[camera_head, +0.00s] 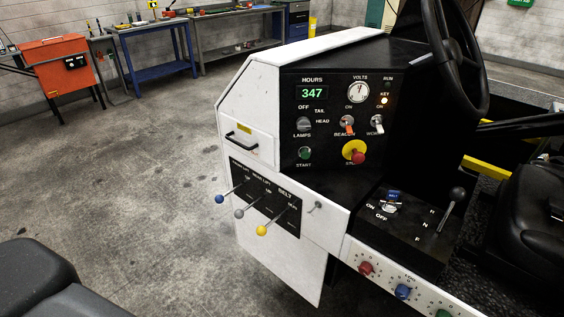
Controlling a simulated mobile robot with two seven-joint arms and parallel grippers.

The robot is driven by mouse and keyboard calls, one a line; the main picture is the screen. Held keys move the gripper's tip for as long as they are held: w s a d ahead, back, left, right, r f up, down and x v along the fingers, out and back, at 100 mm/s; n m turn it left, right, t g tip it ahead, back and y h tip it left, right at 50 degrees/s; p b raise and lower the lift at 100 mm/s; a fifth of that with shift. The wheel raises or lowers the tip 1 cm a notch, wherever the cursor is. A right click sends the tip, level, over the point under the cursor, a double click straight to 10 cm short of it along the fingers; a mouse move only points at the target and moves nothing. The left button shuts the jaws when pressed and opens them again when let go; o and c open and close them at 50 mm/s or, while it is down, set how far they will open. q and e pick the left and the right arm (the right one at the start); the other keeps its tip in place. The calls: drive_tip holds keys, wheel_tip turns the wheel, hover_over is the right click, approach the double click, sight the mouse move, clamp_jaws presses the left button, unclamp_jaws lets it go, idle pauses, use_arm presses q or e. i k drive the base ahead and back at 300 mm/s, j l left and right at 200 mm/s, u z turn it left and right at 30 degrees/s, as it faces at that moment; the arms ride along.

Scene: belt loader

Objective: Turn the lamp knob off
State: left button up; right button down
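The lamp knob (303,124) is a small grey rotary knob on the black dash panel (325,75), above the word LAMPS. OFF is printed above it, TAIL at its upper right and HEAD to its right. The picture is too small to tell which mark the knob points at. Neither of my grippers is in view, and nothing covers the knob.
A green START button (304,153) sits below the knob. The beacon switch (347,121), work switch (376,121) and red stop button (357,156) are to its right. Ball-ended levers (262,230) stick out below. The steering wheel (462,60) stands at right.

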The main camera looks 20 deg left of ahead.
sight(303, 125)
drive_tip(key=j+z, duration=0.2)
drive_tip(key=z, duration=0.2)
drive_tip(key=j+z, duration=0.25)
drive_tip(key=z, duration=0.15)
drive_tip(key=j+z, duration=0.45)
drive_tip(key=j, duration=0.45)
drive_tip(key=k+j, duration=0.1)
drive_tip(key=j, duration=0.25)
drive_tip(key=j+z, duration=0.15)
drive_tip(key=j, duration=0.25)
drive_tip(key=k+j, duration=0.15)
drive_tip(key=j, duration=0.2)
drive_tip(key=k+j+z, duration=0.15)
drive_tip(key=j, duration=0.2)
drive_tip(key=k+j, duration=0.1)
drive_tip(key=j, duration=0.25)
drive_tip(key=k+j, duration=0.1)
drive_tip(key=j, duration=0.3)
drive_tip(key=k+j, duration=0.15)
drive_tip(key=j, duration=0.25)
drive_tip(key=k+j, duration=0.1)
drive_tip(key=j, duration=0.3)
drive_tip(key=k+j, duration=0.1)
drive_tip(key=j, duration=0.3)
drive_tip(key=k+j+z, duration=0.1)
drive_tip(key=j, duration=0.3)
drive_tip(key=k+j, duration=0.15)
drive_tip(key=j, duration=0.25)
